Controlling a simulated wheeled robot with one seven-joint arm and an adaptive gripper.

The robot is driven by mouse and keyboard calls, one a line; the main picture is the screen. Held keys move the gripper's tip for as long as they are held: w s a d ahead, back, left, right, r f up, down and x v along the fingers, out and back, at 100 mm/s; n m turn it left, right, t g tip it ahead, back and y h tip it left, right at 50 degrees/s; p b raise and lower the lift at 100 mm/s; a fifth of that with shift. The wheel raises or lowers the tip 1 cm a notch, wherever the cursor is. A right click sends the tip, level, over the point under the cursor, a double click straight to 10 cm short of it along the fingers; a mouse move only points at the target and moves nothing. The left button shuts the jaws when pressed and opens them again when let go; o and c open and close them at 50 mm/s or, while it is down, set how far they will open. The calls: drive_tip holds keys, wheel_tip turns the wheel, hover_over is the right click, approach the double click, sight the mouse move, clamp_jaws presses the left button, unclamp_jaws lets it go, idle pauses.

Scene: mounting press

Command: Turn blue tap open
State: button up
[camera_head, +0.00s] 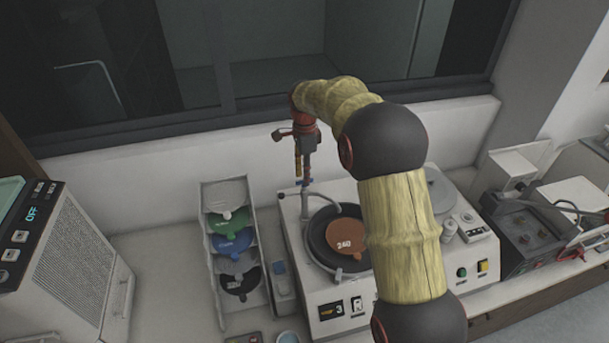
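The blue tap (303,182) is a small blue handle at the back left of the white grinding machine (295,222), beside the grey curved water pipe. It is small in the head view and partly covered by my gripper. My gripper (306,174) points down from my arm, with its tips at or just above the tap. I cannot tell whether they touch it. The fingers are too small and overlapped to tell whether they are open or shut.
An orange disc marked 240 (345,235) lies in the machine's dark bowl. A rack (209,262) of coloured discs stands to the left. A vented unit (68,255) stands at far left, and a dark grey machine (530,232) at right. A wall and window stand behind.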

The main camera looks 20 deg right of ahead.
drive_tip(key=shift+f, duration=0.45)
drive_tip(key=shift+c, duration=0.3)
clamp_jaws()
